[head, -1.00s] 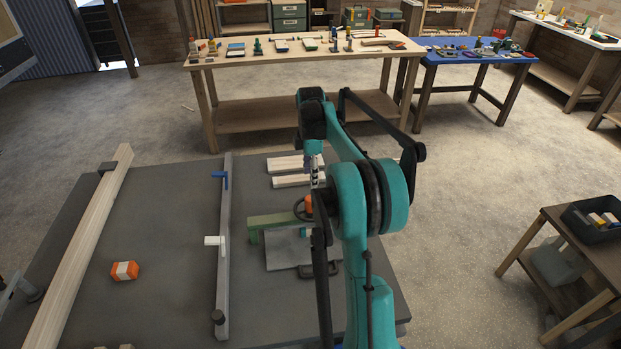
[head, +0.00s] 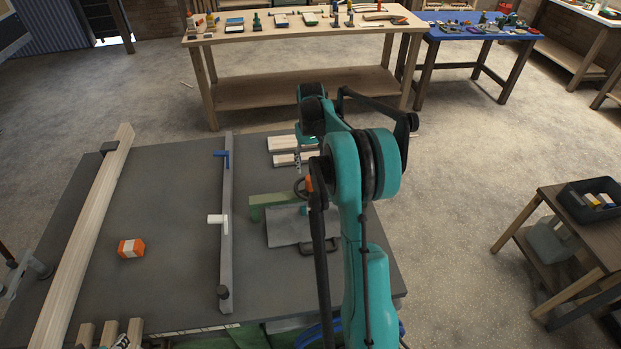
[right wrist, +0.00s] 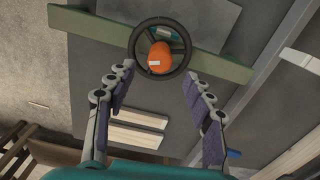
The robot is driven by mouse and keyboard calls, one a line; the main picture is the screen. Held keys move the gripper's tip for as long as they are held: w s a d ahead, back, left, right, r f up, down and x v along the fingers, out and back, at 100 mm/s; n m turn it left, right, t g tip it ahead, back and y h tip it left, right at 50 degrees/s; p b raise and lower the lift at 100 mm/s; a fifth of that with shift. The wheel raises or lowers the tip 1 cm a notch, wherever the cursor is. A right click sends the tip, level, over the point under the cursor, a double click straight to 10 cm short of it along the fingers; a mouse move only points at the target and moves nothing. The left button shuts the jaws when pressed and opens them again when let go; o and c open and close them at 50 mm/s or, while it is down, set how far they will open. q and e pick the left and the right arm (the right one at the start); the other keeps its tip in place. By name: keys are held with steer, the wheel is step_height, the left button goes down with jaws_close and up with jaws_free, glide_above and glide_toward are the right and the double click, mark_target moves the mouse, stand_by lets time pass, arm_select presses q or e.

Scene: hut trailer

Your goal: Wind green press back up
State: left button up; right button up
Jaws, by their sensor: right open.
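The green press shows in the head view as a green beam (head: 270,200) on the grey table, partly hidden by my right arm. Its dark handwheel (head: 298,187) and an orange part (head: 309,184) show beside the arm. In the right wrist view the handwheel rim (right wrist: 134,52) rings the orange part (right wrist: 159,58), with the green beam (right wrist: 85,24) behind it. My right gripper (right wrist: 158,76) is open and empty, its fingers spread at the near side of the wheel and not visibly touching it. My left gripper is in neither view.
Pale boards (head: 283,143) lie behind the press. A grey rail (head: 227,200) with blue and white fittings stands left of it. An orange-and-white block (head: 131,248) and a long timber (head: 85,235) are further left. A grey plate (head: 285,228) lies in front of the beam.

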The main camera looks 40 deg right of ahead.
mark_target(311, 178)
step_height(311, 178, down, 8)
steer(key=shift+r+b, duration=0.2)
steer(key=shift+b, duration=0.55)
steer(key=c, duration=1.2)
